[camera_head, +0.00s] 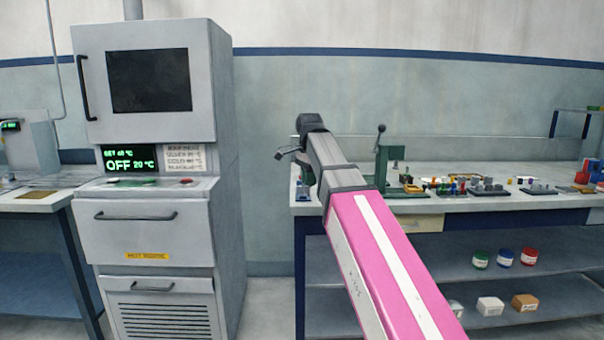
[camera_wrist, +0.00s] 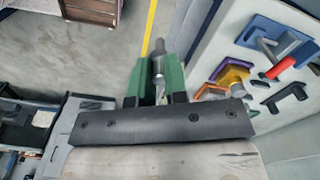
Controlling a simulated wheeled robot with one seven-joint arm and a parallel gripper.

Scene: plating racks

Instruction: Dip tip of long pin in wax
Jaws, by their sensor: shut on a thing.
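My gripper (camera_wrist: 156,82) shows in the wrist view as two green fingers above a dark bar. They are shut on a slim grey metal piece (camera_wrist: 159,62) that looks like the pin. It has a wider collar near its far end, and its lower part is hidden between the fingers. In the head view my gripper (camera_head: 287,153) is small, at the far end of my pink arm, in front of the wall at the workbench's left end. The pin cannot be made out clearly there. I cannot pick out the wax for certain in either view.
A grey oven cabinet (camera_head: 150,185) with an "OFF 20 °C" display stands left. The workbench (camera_head: 450,205) carries a green press (camera_head: 383,165) and several small parts. Green (camera_head: 480,259), blue (camera_head: 505,257) and red (camera_head: 529,257) jars sit on its shelf. Coloured tools (camera_wrist: 270,60) show in the wrist view.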

